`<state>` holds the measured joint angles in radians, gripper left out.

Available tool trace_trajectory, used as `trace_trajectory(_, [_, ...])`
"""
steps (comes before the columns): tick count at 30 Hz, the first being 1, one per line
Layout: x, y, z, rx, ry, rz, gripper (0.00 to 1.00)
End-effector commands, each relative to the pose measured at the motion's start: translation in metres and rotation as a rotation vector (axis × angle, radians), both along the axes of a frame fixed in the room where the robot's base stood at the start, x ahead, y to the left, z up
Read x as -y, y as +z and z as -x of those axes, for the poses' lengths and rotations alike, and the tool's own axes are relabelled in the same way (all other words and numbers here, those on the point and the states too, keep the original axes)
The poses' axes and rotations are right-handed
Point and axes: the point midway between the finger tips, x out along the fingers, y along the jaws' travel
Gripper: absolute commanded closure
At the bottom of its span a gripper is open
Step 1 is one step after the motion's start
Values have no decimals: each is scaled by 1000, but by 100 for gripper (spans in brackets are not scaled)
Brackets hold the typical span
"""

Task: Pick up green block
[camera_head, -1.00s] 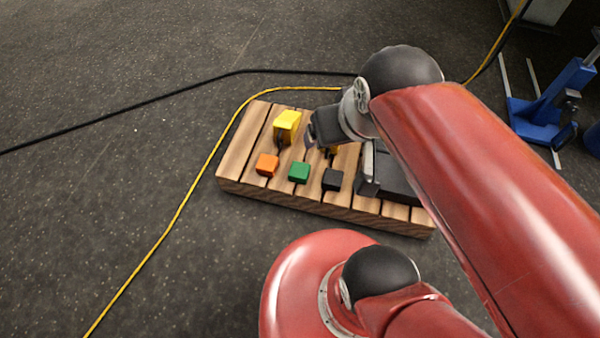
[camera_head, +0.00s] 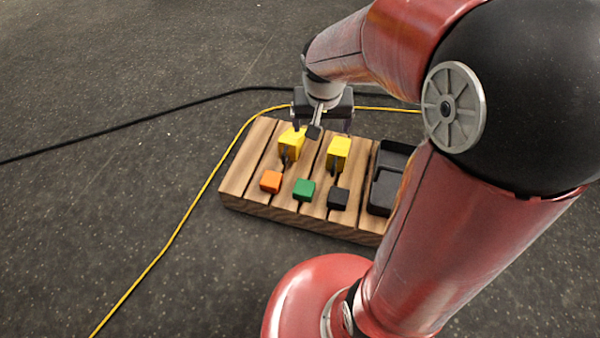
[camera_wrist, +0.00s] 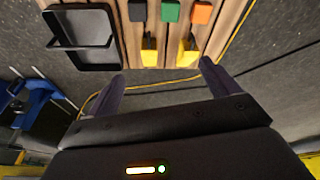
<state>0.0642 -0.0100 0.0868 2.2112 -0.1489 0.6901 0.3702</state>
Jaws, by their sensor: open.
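The green block (camera_head: 304,190) sits on the wooden pallet (camera_head: 262,208), between an orange block (camera_head: 271,182) and a black block (camera_head: 338,198). In the wrist view the green block (camera_wrist: 171,11) is at the top edge, partly cut off. My gripper (camera_head: 308,128) is at the pallet's far edge, behind the yellow pieces and apart from the green block. In the wrist view its two fingers (camera_wrist: 160,80) are spread wide with nothing between them.
Two yellow pieces with dark parts, a left one (camera_head: 291,144) and a right one (camera_head: 339,152), stand between my gripper and the small blocks. A black tray (camera_head: 382,190) lies at the pallet's right. Yellow and black cables cross the floor. A blue stand (camera_wrist: 30,105) shows in the wrist view.

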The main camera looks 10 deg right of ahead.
Motion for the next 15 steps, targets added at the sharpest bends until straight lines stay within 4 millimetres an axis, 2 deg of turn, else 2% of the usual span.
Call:
trace_trajectory(1, [1,-28,-15,-31,-18,-5,13])
trace_trajectory(6, [-1,-107,-56,-98,-91,-31,13])
trace_trajectory(10, [-3,-177,-78,-148,-149,-59,13])
trace_trajectory(15, [-9,-259,-91,-205,-216,-95,13])
